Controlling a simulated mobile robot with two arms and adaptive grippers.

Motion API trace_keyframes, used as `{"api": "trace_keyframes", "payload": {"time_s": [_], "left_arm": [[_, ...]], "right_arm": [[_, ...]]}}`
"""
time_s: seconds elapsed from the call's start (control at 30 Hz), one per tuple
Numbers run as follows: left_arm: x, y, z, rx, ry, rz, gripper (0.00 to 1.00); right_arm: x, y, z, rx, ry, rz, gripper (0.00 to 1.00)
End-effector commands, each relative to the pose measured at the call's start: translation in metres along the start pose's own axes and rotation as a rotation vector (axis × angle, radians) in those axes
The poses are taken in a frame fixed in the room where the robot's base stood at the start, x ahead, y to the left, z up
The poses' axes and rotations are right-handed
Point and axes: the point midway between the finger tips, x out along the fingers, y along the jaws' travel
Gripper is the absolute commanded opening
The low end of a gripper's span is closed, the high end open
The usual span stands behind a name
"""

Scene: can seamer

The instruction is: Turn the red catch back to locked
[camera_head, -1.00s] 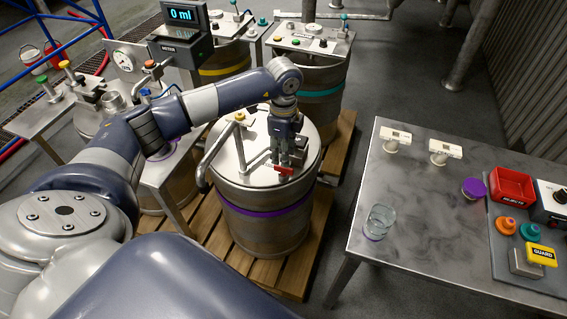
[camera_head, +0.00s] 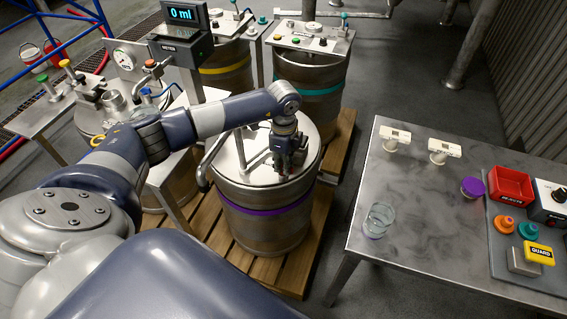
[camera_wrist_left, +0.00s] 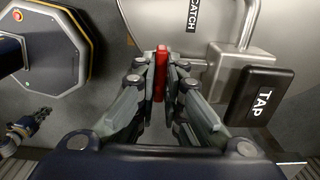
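The red catch (camera_wrist_left: 160,74) is a narrow red bar on top of the steel keg (camera_head: 262,222) with the purple band. In the left wrist view it lies lengthwise between the fingertips of my left gripper (camera_wrist_left: 161,82), which is shut on it. In the head view my left gripper (camera_head: 284,170) points down over the keg top and hides nearly all of the catch. A CATCH label (camera_wrist_left: 192,14) and a black TAP plate (camera_wrist_left: 262,97) lie beyond the fingers. What seems to be my right gripper (camera_wrist_left: 30,124) shows small at the left wrist view's edge; its fingers are unclear.
A meter (camera_head: 183,32) reading 0 ml stands behind. The steel table (camera_head: 410,225) on the right holds a glass (camera_head: 378,220), a red bin (camera_head: 511,186) and a GUARD block (camera_head: 540,254).

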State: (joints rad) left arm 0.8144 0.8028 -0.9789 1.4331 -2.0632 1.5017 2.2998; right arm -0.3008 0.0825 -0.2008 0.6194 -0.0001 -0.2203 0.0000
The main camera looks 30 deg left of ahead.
Motion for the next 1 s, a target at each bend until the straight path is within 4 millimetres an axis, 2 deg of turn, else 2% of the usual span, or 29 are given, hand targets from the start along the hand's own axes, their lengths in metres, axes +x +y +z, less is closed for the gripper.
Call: {"api": "trace_keyframes", "payload": {"time_s": [0.27, 0.47, 1.0], "left_arm": [[0.0, 0.0, 0.0, 0.026, 0.0, -0.001, 0.0], [0.0, -0.001, 0.0, 0.119, 0.001, -0.002, 0.0], [0.0, -0.001, 0.0, 0.602, -0.001, -0.002, 0.0]], "right_arm": [[0.001, 0.0, 0.0, 0.001, 0.001, 0.0, 0.0], [0.004, -0.001, 0.0, 0.002, 0.002, -0.001, 0.0], [0.019, -0.004, 0.0, 0.003, 0.003, -0.004, 0.0]]}}
